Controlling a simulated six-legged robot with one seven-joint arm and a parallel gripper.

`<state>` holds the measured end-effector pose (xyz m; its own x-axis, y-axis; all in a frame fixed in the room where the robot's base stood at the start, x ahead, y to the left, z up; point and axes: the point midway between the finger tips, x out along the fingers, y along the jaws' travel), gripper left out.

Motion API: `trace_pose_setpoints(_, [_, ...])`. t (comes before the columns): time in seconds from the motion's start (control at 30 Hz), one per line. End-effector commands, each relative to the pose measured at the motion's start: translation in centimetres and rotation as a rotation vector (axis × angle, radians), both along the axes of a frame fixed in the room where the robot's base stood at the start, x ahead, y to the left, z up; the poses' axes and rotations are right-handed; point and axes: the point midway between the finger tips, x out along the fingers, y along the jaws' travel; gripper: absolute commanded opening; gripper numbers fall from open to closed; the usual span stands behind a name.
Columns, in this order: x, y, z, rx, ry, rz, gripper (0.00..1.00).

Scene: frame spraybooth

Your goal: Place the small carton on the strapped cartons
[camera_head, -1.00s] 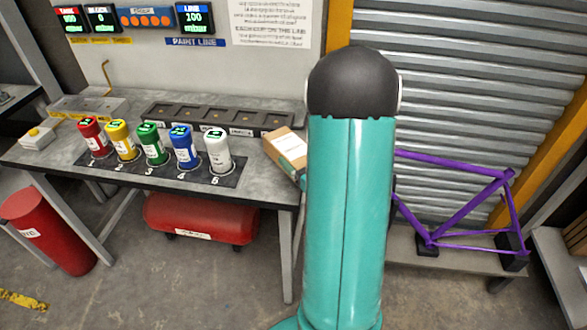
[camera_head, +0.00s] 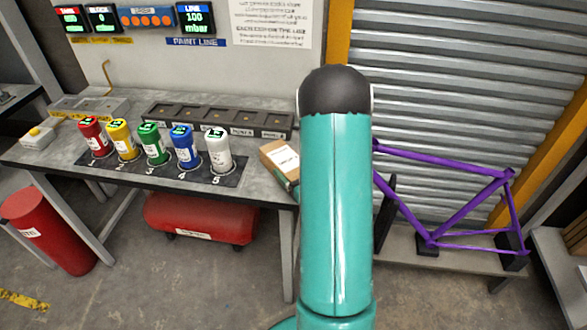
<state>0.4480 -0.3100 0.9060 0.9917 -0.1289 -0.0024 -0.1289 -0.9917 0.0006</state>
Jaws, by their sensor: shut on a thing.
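The small carton (camera_head: 279,158) is brown with a white label on top. It is tilted at the right end of the grey workbench, just left of my teal arm. Only a sliver of my gripper (camera_head: 292,188) shows at the carton's lower right edge, and the fingers are mostly hidden by the carton and my arm. The gripper is shut on the carton. I cannot make out whether the carton touches the bench. No strapped cartons can be made out for certain; a brown thing (camera_head: 577,240) is cut off at the right edge.
Red, yellow, green, blue and white cups (camera_head: 218,150) stand in a row on the workbench (camera_head: 262,192). A dark compartment tray (camera_head: 215,122) lies behind them. A purple frame (camera_head: 465,210) stands on a low bench at right. A red tank (camera_head: 200,218) lies under the workbench.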

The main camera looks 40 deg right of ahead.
Motion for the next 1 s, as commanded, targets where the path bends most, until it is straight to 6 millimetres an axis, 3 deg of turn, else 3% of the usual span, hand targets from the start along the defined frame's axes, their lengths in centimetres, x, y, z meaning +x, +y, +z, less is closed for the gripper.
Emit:
trace_pose_setpoints(0.03, [0.0,0.0,0.0,0.000,0.000,0.000,0.81])
trace_pose_setpoints(0.13, [0.0,0.0,0.0,0.000,0.000,0.000,0.99])
trace_pose_setpoints(0.53, [-0.3,0.0,0.3,0.000,0.001,-0.002,0.99])
trace_pose_setpoints(0.67, [-2.3,0.2,0.3,0.001,0.002,-0.003,0.99])
trace_pose_setpoints(1.0, [-9.4,1.2,0.3,0.002,0.002,-0.004,0.99])
